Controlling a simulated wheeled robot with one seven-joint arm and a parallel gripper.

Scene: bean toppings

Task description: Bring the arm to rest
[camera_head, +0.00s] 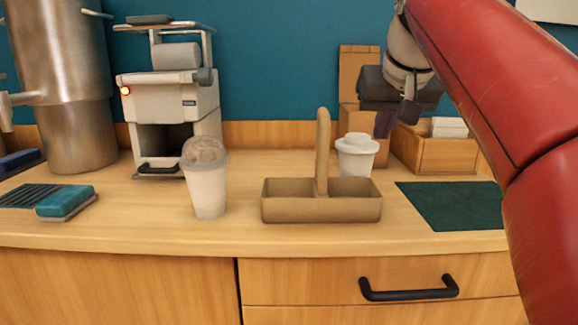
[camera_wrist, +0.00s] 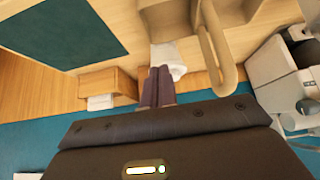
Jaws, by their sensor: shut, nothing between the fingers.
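My gripper (camera_head: 384,122) hangs from the red arm at the upper right of the head view, above the back of the counter. Its fingers are shut with nothing between them. In the wrist view the two closed fingers (camera_wrist: 157,88) point at the counter. Behind and below them, partly covered, is a white lidded cup (camera_wrist: 170,58), which also shows in the head view (camera_head: 357,153) behind the carrier. The gripper looks apart from the cup in the head view.
A handled carrier (camera_head: 290,208) stands mid-counter, with a clear domed cup (camera_head: 207,190) to its left. A coffee machine (camera_head: 176,95) is behind. A dark green mat (camera_head: 450,205) lies bare at right, near a wooden box (camera_head: 440,153). A blue sponge (camera_head: 65,200) is at left.

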